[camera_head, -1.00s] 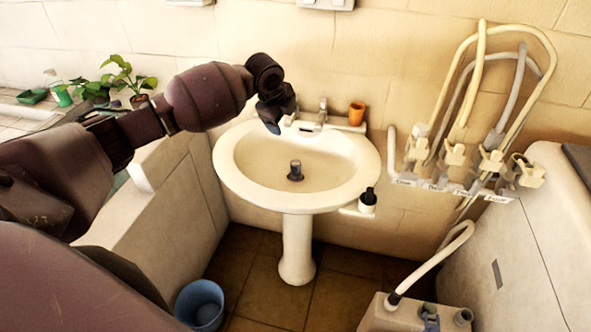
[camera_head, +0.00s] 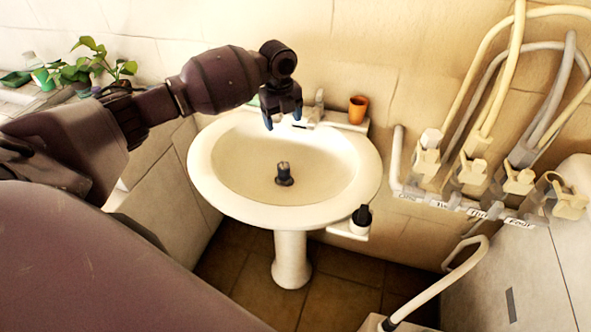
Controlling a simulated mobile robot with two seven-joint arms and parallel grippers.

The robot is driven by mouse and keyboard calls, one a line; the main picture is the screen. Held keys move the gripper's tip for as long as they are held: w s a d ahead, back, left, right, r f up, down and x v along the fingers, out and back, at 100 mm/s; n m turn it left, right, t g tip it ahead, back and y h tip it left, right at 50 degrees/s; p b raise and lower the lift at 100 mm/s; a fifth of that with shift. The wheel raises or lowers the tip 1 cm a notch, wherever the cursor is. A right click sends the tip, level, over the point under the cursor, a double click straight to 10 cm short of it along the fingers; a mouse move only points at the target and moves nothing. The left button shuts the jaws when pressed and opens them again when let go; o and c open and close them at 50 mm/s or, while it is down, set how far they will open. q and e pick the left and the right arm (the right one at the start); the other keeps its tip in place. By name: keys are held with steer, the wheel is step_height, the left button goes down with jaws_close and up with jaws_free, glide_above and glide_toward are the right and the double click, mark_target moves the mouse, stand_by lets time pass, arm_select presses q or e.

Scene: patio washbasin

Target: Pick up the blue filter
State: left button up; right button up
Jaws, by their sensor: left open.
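A small dark, blue-grey upright piece (camera_head: 284,174) stands at the bottom of the white washbasin (camera_head: 205,180); it looks like the filter, though its blue colour is hard to make out. My left gripper (camera_head: 284,119) hangs above the back part of the basin, fingers pointing down with bluish tips. It is open and empty, behind and above the piece, and apart from it. My right gripper is not in view.
An orange cup (camera_head: 357,109) stands on the basin's back ledge beside the tap (camera_head: 318,105). Hoses on labelled valves (camera_head: 470,170) fill the right wall. Potted plants (camera_head: 80,68) stand at left.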

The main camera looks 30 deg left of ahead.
arm_select(q)
steer(key=b, duration=0.4)
glide_above(283, 166)
steer(key=shift+g, duration=0.3)
step_height(283, 166, down, 9)
steer(key=shift+s, duration=0.1)
steer(key=shift+f+b, duration=0.3)
steer(key=shift+f, duration=0.05)
steer(key=shift+s+f, duration=0.1)
steer(key=shift+f, duration=0.1)
step_height(283, 166, down, 4)
steer(key=shift+f+b, duration=0.25)
steer(key=shift+b, duration=0.15)
steer(key=f, duration=0.5)
steer(key=shift+w+b, duration=0.25)
steer(key=shift+b, duration=0.15)
steer(key=shift+f, duration=0.35)
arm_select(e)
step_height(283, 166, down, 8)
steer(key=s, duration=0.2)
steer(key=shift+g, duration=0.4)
arm_select(q)
steer(key=shift+c, duration=0.2)
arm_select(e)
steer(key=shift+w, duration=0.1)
arm_select(q)
steer(key=c, duration=1)
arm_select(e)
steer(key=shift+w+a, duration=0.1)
